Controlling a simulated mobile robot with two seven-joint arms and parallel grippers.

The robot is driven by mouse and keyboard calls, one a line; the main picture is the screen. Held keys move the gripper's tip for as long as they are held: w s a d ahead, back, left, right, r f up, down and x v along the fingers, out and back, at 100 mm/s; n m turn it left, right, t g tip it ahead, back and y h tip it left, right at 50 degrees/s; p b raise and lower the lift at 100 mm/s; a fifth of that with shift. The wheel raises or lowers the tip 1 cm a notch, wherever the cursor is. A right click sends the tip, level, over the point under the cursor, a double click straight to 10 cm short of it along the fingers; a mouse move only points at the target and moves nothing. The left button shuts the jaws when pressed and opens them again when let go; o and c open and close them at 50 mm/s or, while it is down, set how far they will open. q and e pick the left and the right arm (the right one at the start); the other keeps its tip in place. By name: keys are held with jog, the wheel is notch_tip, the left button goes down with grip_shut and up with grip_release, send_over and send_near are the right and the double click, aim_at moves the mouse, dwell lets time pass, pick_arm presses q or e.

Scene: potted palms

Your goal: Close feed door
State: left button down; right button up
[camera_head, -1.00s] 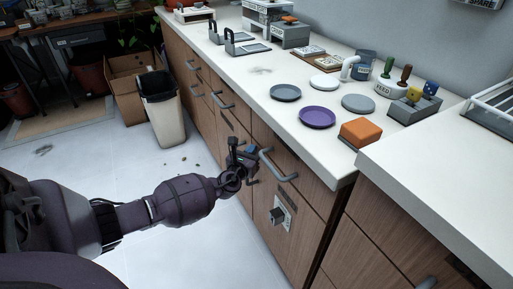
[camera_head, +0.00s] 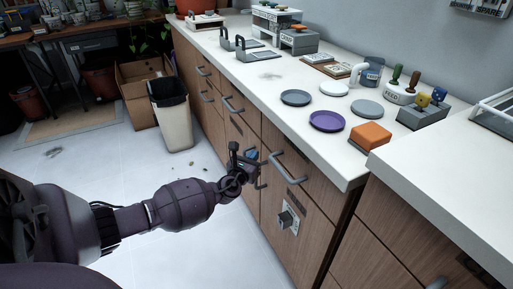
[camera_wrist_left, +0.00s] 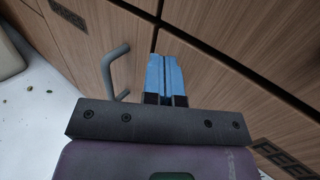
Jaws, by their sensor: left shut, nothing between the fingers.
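The wooden cabinet fronts run under the white counter. A lower door (camera_head: 301,232) has a dark label and a grey knob on a pale plate (camera_head: 288,217). The fronts look about flush, with dark seams in the left wrist view. My left gripper (camera_head: 252,155) is shut and empty, close in front of the fronts, left of a grey drawer handle (camera_head: 290,168). Its blue fingers (camera_wrist_left: 166,75) point at a seam, beside a grey bar handle (camera_wrist_left: 112,72). Contact is unclear. My right gripper is not in view.
A pale bin (camera_head: 172,115) and a cardboard box (camera_head: 140,88) stand on the floor at the left. The floor in front is mostly clear.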

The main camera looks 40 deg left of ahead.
pick_arm(q)
jog(key=s+a+p, duration=0.1)
jog(key=s+a, duration=0.2)
jog(key=s, duration=0.7)
jog(key=shift+s+a+f, duration=0.15)
jog(key=shift+a+f, duration=0.1)
jog(key=shift+a, duration=0.05)
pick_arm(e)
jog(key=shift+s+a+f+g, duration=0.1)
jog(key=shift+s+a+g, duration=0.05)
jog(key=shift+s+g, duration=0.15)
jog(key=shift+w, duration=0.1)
